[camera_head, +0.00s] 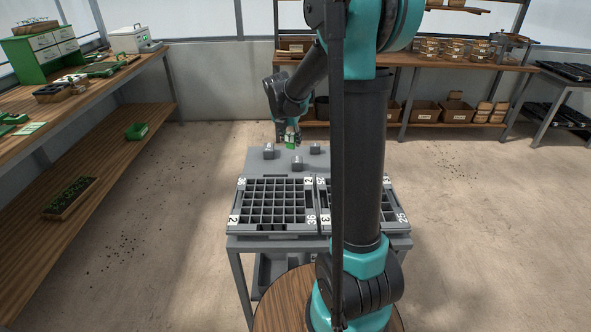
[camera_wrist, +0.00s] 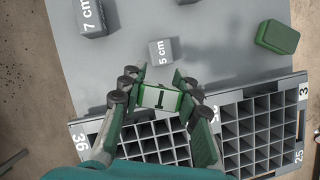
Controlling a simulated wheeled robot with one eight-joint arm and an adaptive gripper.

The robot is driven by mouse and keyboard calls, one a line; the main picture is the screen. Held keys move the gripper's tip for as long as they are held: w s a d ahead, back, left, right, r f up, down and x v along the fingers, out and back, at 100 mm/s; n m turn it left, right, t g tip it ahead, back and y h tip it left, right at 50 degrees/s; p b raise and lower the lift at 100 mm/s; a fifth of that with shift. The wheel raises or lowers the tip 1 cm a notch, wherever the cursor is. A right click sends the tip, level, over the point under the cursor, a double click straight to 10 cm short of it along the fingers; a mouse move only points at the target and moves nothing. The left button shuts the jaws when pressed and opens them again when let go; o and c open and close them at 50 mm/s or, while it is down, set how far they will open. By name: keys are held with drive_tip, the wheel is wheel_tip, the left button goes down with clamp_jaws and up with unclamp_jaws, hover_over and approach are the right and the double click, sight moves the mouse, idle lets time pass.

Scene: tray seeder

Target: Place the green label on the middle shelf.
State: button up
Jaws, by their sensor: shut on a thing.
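My gripper (camera_wrist: 162,90) is shut on a small green and white piece, which I take to be the green label (camera_wrist: 160,100). Its white face carries a dark mark between the two fingers in the wrist view. In the head view my gripper (camera_head: 289,134) hangs above the back of the grey stand, with the green label (camera_head: 291,143) at its tips. Which surface is the middle shelf I cannot tell. The left bench's lower wooden shelf (camera_head: 112,155) and the back bench's lower shelf (camera_head: 390,121) both show.
Below my gripper are grey blocks marked 7 cm (camera_wrist: 91,18) and 5 cm (camera_wrist: 162,52), and a green block (camera_wrist: 277,37). Two seed trays (camera_head: 272,228) lie at the stand's front. On the left shelf are a green bin (camera_head: 136,131) and a plant box (camera_head: 70,198). The floor beside is open.

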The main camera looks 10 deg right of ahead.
wheel_tip(320, 180, down, 12)
drive_tip(key=shift+f, duration=0.2)
drive_tip(key=shift+f, duration=0.1)
idle(0.3)
drive_tip(key=o, duration=0.9)
